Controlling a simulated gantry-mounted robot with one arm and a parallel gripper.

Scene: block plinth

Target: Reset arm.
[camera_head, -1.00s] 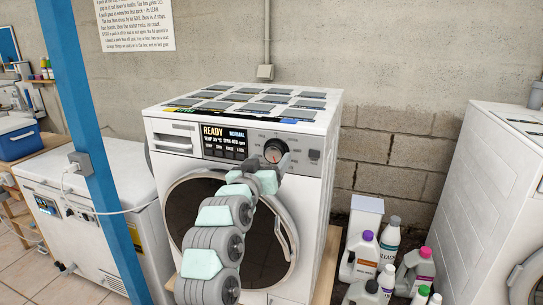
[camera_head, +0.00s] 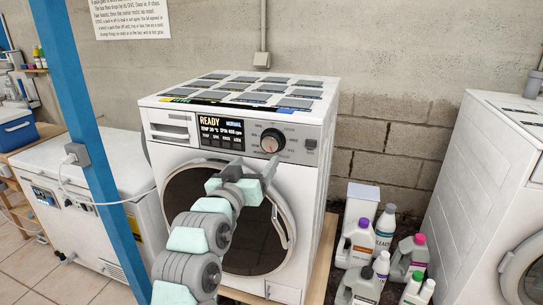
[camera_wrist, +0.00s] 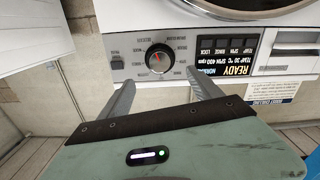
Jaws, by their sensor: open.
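The white washing machine (camera_head: 255,130) stands in the middle of the head view, its round door shut. Its lit display (camera_head: 221,133) reads READY and NORMAL. It also shows upside down in the wrist view (camera_wrist: 225,60).
Several detergent bottles (camera_head: 355,244) stand on the floor right of the machine. Another white machine (camera_head: 480,190) is at the far right. A blue post (camera_head: 85,120) and a white chest-like appliance (camera_head: 115,170) are at the left. A concrete wall rises behind.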

